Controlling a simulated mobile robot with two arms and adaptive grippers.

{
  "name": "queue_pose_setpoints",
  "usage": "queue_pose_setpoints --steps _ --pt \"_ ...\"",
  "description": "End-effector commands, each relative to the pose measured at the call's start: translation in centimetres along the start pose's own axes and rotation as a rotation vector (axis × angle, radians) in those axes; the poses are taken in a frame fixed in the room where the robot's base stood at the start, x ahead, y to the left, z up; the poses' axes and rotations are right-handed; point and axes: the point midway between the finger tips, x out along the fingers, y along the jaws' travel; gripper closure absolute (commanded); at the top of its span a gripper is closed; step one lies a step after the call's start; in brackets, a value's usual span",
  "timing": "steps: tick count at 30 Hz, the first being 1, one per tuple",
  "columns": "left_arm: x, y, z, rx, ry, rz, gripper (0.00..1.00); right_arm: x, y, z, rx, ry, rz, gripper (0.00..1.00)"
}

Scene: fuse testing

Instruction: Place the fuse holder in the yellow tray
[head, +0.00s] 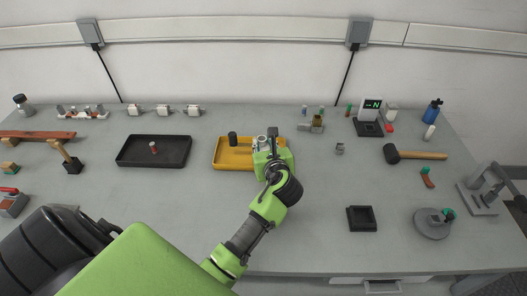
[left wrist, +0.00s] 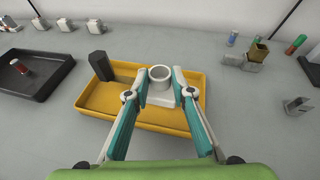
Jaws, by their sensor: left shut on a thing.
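A yellow tray (head: 232,165) lies in the middle of the table, and it shows also in the left wrist view (left wrist: 128,119). My left gripper (left wrist: 164,76) is over the tray's right part, its fingers on both sides of a white fuse holder (left wrist: 160,96) with a round, open collar. The gripper is shut on the holder. Whether the holder touches the tray floor or hangs above it I cannot tell. In the head view my left gripper (head: 269,148) hides much of the holder. My right gripper is in neither view.
Several white blocks line the back. A mallet (head: 422,155) and black square (head: 361,219) are at right.

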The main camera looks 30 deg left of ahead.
Motion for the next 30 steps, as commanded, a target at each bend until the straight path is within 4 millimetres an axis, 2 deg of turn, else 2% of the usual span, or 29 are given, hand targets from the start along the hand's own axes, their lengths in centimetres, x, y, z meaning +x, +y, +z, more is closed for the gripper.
queue_pose_setpoints --steps 3,9,15,26,27,28,30 --pt "1.4 -0.2 -0.7 0.0 -0.003 -0.001 1.0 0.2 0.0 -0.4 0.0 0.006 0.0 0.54" --pt "2.9 -0.3 -2.0 0.001 0.0 0.0 1.0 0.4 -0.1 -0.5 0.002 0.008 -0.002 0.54" --pt "3.6 -0.2 -4.2 0.0 -0.002 -0.001 1.0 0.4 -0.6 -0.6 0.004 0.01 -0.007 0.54" --pt "3.6 -0.1 -4.5 0.0 -0.003 -0.001 1.0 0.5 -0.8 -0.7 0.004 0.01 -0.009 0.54" --pt "3.6 -0.1 -4.6 0.0 -0.001 -0.001 0.7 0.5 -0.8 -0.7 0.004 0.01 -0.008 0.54" --pt "3.6 -0.1 -4.6 0.0 -0.001 -0.001 0.62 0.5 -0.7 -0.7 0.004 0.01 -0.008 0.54" --pt "3.6 -0.1 -4.6 0.0 -0.001 -0.001 0.61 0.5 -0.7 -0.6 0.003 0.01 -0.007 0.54"
